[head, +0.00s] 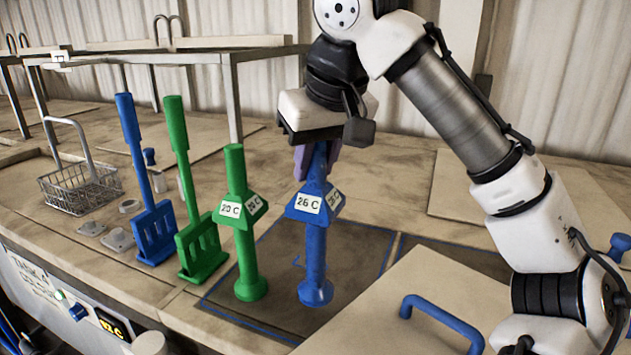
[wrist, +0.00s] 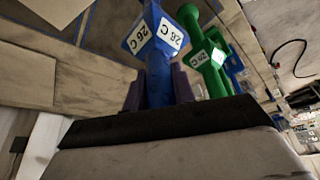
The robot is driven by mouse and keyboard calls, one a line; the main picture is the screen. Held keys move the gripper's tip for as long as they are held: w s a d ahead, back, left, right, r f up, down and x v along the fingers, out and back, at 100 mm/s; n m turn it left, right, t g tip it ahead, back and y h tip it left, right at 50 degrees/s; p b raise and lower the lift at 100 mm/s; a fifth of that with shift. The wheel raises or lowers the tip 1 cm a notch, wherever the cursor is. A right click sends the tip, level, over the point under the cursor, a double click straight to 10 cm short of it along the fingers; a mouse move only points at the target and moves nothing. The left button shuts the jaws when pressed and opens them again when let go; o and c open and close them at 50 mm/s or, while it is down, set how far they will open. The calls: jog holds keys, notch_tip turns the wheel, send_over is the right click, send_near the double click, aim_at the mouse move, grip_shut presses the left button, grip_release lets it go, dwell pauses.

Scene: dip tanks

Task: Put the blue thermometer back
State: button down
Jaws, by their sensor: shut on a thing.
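The blue thermometer (head: 316,255) is upright, with a flared foot and a collar whose label reads 26 C. My gripper (head: 318,158) is above it and shut on its upper stem. In the wrist view, the blue thermometer (wrist: 156,45) sits between the two purple-grey fingers of my gripper (wrist: 159,88). Its foot is over a dark, blue-outlined rectangle (head: 357,245); I cannot tell whether it touches. A green thermometer (head: 236,187), labelled 20 C in the head view, stands upright just left of it. It also shows in the wrist view (wrist: 212,70).
Blue (head: 154,229) and green (head: 201,245) slotted paddles stand at the left. A wire basket (head: 85,188) is farther left. A beige lid (head: 400,318) with a blue handle (head: 440,318) lies at front right. A metal frame (head: 232,90) stands behind.

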aim_at(316, 184)
jog(key=shift+f, duration=1.6)
jog(key=shift+f, duration=0.2)
jog(key=c, duration=1.1)
grip_release()
jog(key=shift+c, duration=0.2)
jog(key=d+b+v, duration=0.1)
jog(key=v, duration=1.2)
jog(key=shift+s+r, duration=0.25)
